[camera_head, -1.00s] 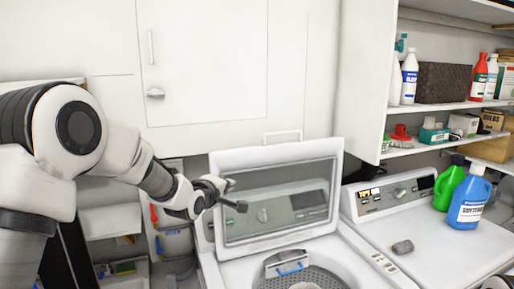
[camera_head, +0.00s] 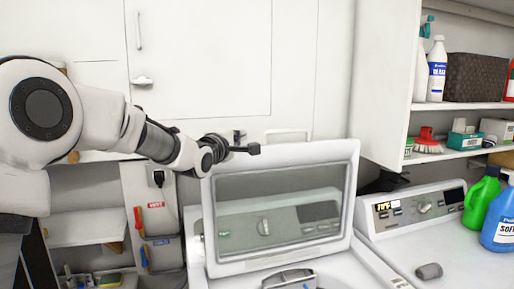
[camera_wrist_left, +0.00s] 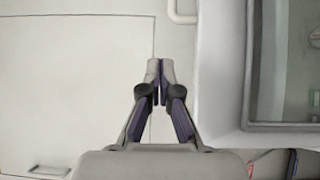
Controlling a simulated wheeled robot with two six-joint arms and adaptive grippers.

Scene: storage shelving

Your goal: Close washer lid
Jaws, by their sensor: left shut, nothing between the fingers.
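The washer lid (camera_head: 300,152) stands open and upright, a white frame around a glass pane (camera_head: 278,210), with a handle (camera_head: 288,135) on its top edge. Its frame also shows at the right of the left wrist view (camera_wrist_left: 222,100). The washer tub opening is below it, mostly cut off at the bottom edge. My left gripper (camera_head: 247,142) is near the lid's top left corner, level with the top edge. Its fingers are together and empty in the left wrist view (camera_wrist_left: 160,72). Contact with the lid cannot be told. My right gripper is not in view.
A second machine with a control panel (camera_head: 420,206) stands to the right, carrying a green bottle (camera_head: 481,202), a blue bottle (camera_head: 500,225) and a small grey object (camera_head: 428,271). White cabinet doors (camera_head: 200,60) are behind. Shelves with supplies are at the upper right.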

